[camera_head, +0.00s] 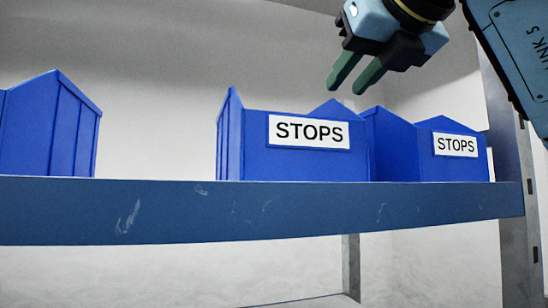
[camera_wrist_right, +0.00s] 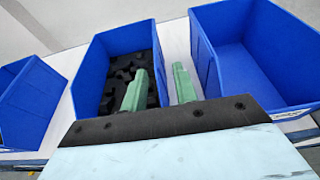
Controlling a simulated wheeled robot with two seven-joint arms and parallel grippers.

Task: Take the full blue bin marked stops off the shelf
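Two blue bins with white STOPS labels stand on the shelf (camera_head: 180,212). The middle one (camera_head: 257,160) holds several black parts (camera_wrist_right: 118,72) in the right wrist view, where its blue wall (camera_wrist_right: 92,62) shows. The right STOPS bin (camera_head: 400,150) looks empty inside in the wrist view (camera_wrist_right: 235,58). My right gripper (camera_head: 345,90) is open and empty, with green fingers pointing down above the bins. In the wrist view its fingers (camera_wrist_right: 159,70) appear on either side of the middle bin's right side wall. My left gripper is out of view.
Another blue bin (camera_head: 48,130) stands at the left, with a gap before the middle bin; its visible inside looks empty in the wrist view (camera_wrist_right: 28,100). A grey upright (camera_head: 508,150) stands at the shelf's right end. A pale wall is behind.

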